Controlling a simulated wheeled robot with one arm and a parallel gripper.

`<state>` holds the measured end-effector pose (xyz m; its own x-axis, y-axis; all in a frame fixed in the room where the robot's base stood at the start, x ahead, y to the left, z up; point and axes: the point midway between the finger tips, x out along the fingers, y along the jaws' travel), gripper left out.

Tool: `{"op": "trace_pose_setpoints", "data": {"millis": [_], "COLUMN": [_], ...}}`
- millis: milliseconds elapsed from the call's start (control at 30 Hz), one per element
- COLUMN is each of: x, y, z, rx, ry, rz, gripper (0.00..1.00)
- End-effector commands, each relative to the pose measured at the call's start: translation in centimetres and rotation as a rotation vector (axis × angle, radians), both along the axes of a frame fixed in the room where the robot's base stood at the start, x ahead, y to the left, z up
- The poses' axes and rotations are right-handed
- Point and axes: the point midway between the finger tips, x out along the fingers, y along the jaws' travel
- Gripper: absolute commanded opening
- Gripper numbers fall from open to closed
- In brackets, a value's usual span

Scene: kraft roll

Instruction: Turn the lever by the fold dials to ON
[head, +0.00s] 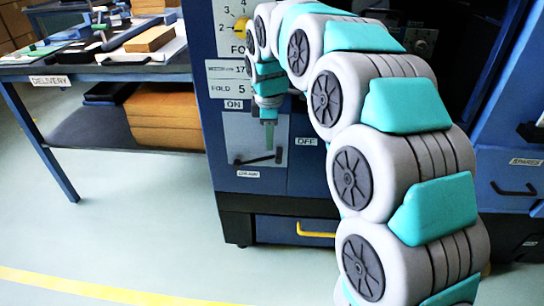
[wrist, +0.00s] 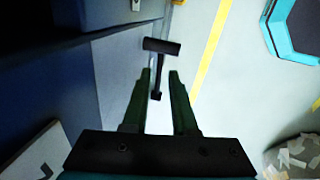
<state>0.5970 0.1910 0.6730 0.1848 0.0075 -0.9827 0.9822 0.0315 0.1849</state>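The black lever (head: 258,159) lies nearly level across a pale plate (head: 240,132) on the blue machine front. Its handle end is at the right, nearer the OFF label (head: 306,141). The ON label (head: 234,104) is above the lever's left end. My gripper (head: 269,148) points down in front of the plate, just above the lever's right part. In the wrist view my gripper (wrist: 160,74) is open, and the lever's crossbar (wrist: 160,46) shows beyond the fingertips, with its thin rod in the gap between them. Contact cannot be told.
The yellow fold dial (head: 241,27) and number cards (head: 240,78) are above the plate. A delivery table (head: 100,72) with stacks stands at the left. A drawer with a yellow handle (head: 316,231) is below. Open floor (head: 140,230) lies in front.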

Motion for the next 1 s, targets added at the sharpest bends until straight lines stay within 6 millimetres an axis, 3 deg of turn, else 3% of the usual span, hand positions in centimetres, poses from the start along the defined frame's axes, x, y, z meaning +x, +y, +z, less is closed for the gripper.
{"op": "trace_pose_setpoints", "data": {"millis": [167,600,933,1000], "x": [0.2,1.2,1.4,1.4], "y": [0.0,-0.1,0.0,0.0], "z": [-1.0,-7.0,-7.7,-7.7], "rx": [-0.003,-0.004,-0.002,-0.001], "ry": [0.004,0.006,0.002,0.002], "rz": [0.004,0.001,0.002,0.002], "gripper": [0.26,0.26,0.26,0.19]}}
